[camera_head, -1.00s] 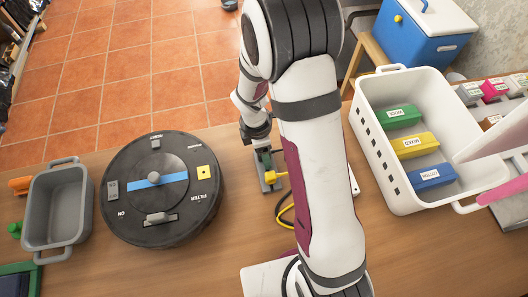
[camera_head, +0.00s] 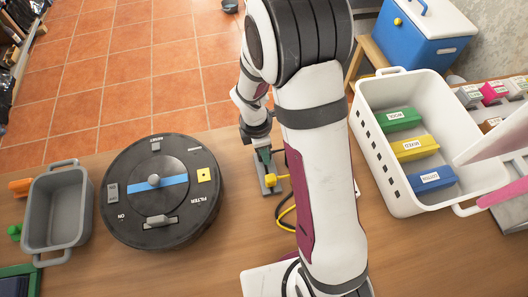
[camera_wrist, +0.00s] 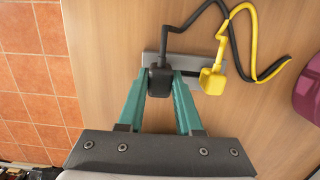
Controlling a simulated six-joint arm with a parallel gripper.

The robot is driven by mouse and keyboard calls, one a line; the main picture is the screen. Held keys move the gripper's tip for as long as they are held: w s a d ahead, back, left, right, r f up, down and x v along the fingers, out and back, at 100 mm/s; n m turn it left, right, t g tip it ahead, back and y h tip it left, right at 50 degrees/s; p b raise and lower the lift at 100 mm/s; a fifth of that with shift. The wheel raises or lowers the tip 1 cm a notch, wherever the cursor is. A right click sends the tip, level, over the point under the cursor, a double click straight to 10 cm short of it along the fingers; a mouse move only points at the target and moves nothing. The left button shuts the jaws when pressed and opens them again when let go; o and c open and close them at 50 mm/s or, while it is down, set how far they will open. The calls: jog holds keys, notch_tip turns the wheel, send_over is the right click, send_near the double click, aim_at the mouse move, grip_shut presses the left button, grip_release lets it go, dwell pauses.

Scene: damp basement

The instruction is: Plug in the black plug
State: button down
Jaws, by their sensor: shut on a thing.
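The black plug (camera_wrist: 160,82) is between the green fingers of my gripper (camera_wrist: 161,86) in the wrist view, with its black cable (camera_wrist: 187,29) running up and to the right. It is at the grey socket strip (camera_wrist: 178,60); I cannot tell how deeply it is seated. The yellow plug (camera_wrist: 212,80) is beside it at the right part of the strip, with a yellow cable. In the head view my gripper (camera_head: 265,158) points down at the strip (camera_head: 272,184), and my arm hides part of it. The yellow plug also shows there (camera_head: 270,180).
A round black device (camera_head: 160,192) with a blue bar and a grey bin (camera_head: 57,212) stand to the left. A white basket (camera_head: 365,125) with green, yellow and blue blocks stands to the right. Bare wood lies between the device and the strip.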

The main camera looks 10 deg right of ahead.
jog(key=r, duration=0.3)
jog(key=shift+s+d+r, duration=0.1)
jog(key=shift+d, duration=0.2)
jog(key=s+d+r, duration=0.5)
jog(key=d+r, duration=0.1)
jog(key=d, duration=0.3)
jog(key=shift+s+d+r, duration=0.2)
jog(key=shift+s+d, duration=0.05)
jog(key=shift+d, duration=0.05)
